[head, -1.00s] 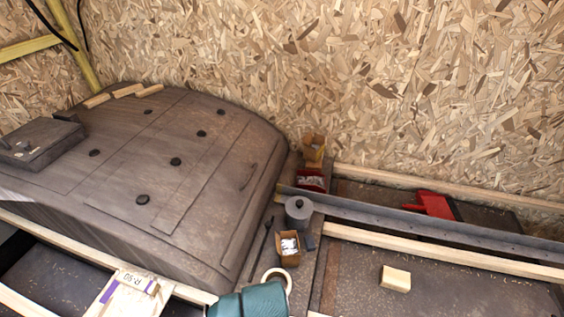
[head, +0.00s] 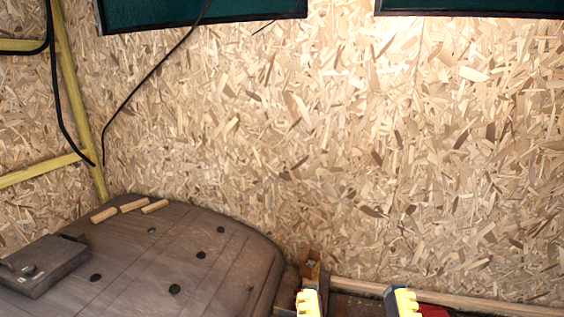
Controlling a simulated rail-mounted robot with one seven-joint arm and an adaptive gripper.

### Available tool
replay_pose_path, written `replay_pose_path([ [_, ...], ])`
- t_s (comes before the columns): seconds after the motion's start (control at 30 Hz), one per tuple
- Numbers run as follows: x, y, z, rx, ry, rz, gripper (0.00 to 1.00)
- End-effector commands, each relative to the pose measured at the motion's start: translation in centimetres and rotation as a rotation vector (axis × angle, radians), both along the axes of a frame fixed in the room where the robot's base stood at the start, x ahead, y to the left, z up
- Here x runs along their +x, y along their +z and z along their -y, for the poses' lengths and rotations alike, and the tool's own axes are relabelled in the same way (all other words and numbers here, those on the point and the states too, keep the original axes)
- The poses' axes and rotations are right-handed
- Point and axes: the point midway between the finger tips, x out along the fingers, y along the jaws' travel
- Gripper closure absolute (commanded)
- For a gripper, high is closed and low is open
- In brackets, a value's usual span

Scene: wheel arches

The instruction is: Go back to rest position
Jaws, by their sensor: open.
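My gripper (head: 355,303) shows at the bottom edge of the head view, right of centre. Its two yellow, black and pale fingertips stand well apart, so it is open. No object shows between the fingers, and the rest of the gripper is below the frame. The fingertips appear in front of the area right of the dark wheel arch (head: 215,268). I cannot tell their height above it.
Small wood blocks (head: 131,206) and a dark flat box (head: 42,265) lie on the arch. A small cardboard box (head: 310,265) stands right of it. A chipboard wall (head: 330,140) rises behind, with yellow framing (head: 75,110) and dark cables at left.

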Motion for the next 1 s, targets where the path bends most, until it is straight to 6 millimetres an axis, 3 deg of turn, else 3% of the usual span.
replay_pose_path([
  [0.03,0.0,4.1,0.0,0.001,0.0,-0.001,0.33],
  [0.5,0.1,24.8,0.0,0.009,0.003,-0.004,0.33],
  [0.6,0.1,28.1,0.0,0.01,0.004,-0.005,0.33],
  [0.73,0.1,30.0,0.0,0.011,0.004,-0.006,0.33],
  [1.0,0.1,29.7,0.0,0.011,0.004,-0.005,0.33],
])
